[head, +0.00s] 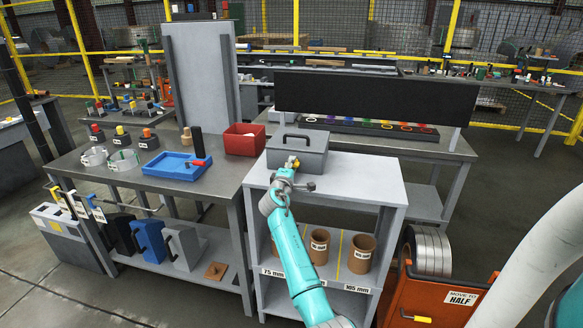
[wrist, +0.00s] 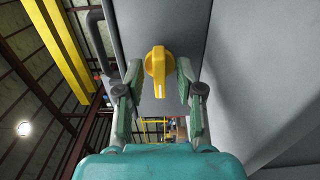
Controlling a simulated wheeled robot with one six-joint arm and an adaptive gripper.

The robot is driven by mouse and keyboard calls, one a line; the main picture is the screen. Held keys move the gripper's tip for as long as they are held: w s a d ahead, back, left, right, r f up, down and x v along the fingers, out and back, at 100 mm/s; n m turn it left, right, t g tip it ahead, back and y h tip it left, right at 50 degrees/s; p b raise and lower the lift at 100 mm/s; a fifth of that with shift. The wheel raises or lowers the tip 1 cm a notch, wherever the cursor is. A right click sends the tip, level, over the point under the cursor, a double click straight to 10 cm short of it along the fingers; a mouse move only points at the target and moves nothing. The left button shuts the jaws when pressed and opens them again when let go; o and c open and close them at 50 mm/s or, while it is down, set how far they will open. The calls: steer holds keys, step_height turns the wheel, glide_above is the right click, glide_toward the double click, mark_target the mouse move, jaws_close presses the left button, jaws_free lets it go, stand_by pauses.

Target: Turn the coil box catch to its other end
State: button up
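The coil box (head: 298,150) is a grey box with a handle on top, standing on the grey shelf unit in the head view. Its yellow catch (wrist: 157,64) is a knob with a pointed bar, on the box's grey face in the wrist view. The bar lies roughly along the view's vertical. My gripper (wrist: 158,72) is open, with one finger on each side of the catch and a gap visible on both sides. It also shows in the head view (head: 290,169) at the box's front, where it partly hides the catch.
A red bin (head: 244,139) and a blue tray (head: 172,165) sit on the bench to the left. Brown cylinders (head: 320,246) stand on the shelf below. An orange cart (head: 437,302) with a steel coil (head: 431,250) stands at the right.

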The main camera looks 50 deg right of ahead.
jaws_close()
steer(key=m, duration=0.6)
steer(key=shift+m, duration=0.3)
steer(key=m, duration=0.5)
steer(key=shift+m, duration=0.3)
steer(key=m, duration=0.5)
steer(key=shift+f+m, duration=0.1)
steer(key=shift+m, duration=0.2)
steer(key=shift+o, duration=0.7)
jaws_free()
